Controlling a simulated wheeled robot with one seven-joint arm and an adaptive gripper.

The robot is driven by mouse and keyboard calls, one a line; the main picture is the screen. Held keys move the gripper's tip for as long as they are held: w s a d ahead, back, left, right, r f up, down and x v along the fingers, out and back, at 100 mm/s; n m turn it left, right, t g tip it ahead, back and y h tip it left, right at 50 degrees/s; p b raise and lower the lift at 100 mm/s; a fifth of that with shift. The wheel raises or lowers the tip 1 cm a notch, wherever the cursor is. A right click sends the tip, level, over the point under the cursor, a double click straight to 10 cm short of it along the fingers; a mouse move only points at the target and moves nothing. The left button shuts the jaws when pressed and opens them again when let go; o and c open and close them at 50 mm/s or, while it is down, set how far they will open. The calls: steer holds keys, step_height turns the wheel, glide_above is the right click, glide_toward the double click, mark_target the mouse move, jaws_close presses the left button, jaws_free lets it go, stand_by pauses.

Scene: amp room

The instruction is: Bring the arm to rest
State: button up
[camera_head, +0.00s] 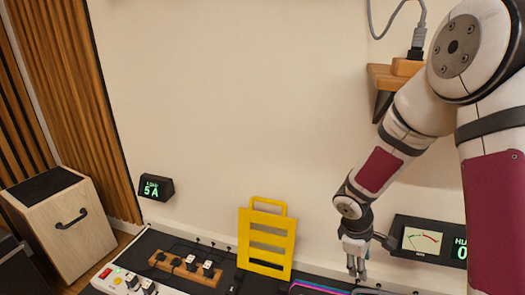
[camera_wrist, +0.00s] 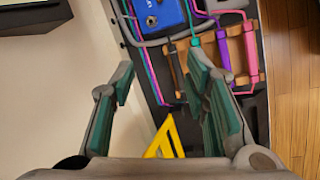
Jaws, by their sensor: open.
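My gripper (camera_head: 356,262) hangs from my arm at the right of the head view, pointing down in front of the pale wall. In the wrist view my gripper (camera_wrist: 162,88) shows its two green-padded fingers spread apart with nothing held between them. Beyond the fingers lies a dark board with a blue box (camera_wrist: 158,14) and coloured cables. The gripper looks apart from these things, though the exact height above the board is hard to tell.
A yellow slotted frame (camera_head: 266,240) stands against the wall left of my gripper. A meter panel (camera_head: 432,240) is close to its right. A wooden shelf (camera_head: 384,80) juts from the wall above. A power strip (camera_head: 122,280) and a plug block (camera_head: 187,268) lie left.

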steer(key=s+d+r+m+h, duration=0.1)
steer(key=s+r+m, duration=0.2)
steer(key=s+r, duration=0.45)
steer(key=s+r+m, duration=0.3)
steer(key=s+r, duration=0.1)
steer(key=r, duration=0.7)
steer(key=s+a+r+m+y, duration=0.2)
steer(key=s+a, duration=0.1)
steer(key=s, duration=0.4)
steer(key=s+a+r+m+y, duration=0.1)
steer(key=s+a+r, duration=0.15)
steer(key=s, duration=0.45)
steer(key=s+a+r+m+y, duration=0.2)
steer(key=s+a, duration=0.1)
steer(key=s, duration=0.4)
step_height(320, 180, up, 39)
steer(key=t+p, duration=0.3)
steer(key=p, duration=3.3)
steer(key=shift+d+f+n+t, duration=0.2)
steer(key=shift+d+n+t, duration=0.1)
steer(key=shift+s, duration=0.1)
